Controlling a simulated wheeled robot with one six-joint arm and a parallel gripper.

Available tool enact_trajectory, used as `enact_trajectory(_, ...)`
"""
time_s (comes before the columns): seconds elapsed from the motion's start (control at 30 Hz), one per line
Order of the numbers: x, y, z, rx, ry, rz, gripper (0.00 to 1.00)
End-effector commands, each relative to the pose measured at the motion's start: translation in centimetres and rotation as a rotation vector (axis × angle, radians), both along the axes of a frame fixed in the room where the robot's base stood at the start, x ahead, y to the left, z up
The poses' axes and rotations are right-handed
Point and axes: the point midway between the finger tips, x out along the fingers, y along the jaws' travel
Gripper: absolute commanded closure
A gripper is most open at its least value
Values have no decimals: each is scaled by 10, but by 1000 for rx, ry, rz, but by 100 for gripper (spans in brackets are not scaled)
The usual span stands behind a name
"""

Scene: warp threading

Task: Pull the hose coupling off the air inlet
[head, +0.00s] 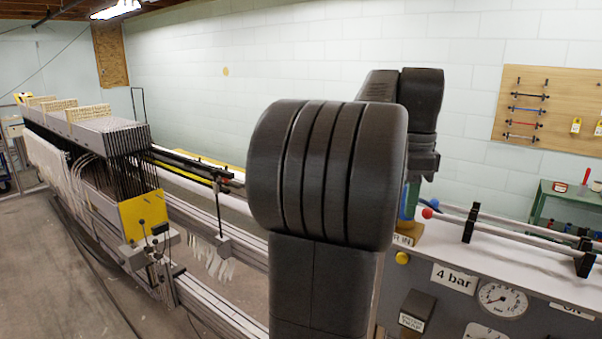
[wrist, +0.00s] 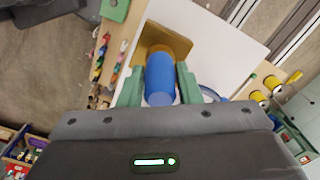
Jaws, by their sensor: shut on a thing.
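The blue cylindrical hose coupling (wrist: 160,75) is in the middle of the wrist view. My gripper (wrist: 160,86) is shut on it, with one green finger on each side. A tan block (wrist: 172,36) lies just beyond the coupling in the wrist view. In the head view my dark arm hides most of this spot. A sliver of the blue coupling (head: 413,199) shows at the arm's right edge, above the tan block (head: 408,235) and a partly covered label ending in "IN". The inlet's joint with the coupling is hidden, so I cannot tell whether they touch.
A grey panel with a "4 bar" label (head: 454,278) and a pressure gauge (head: 503,299) stands at the lower right. Rods on black stands (head: 470,222) lie on the white top. The warp machine (head: 110,160) fills the left.

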Motion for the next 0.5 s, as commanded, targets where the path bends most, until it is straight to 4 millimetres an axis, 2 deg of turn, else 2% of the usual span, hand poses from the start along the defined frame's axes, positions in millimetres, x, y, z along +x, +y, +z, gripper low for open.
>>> enact_trajectory(0.1, 0, 0, 11, 0, -1, 0, 85)
enact_trajectory(0.5, 0, 0, 35, 0, -1, 0, 85)
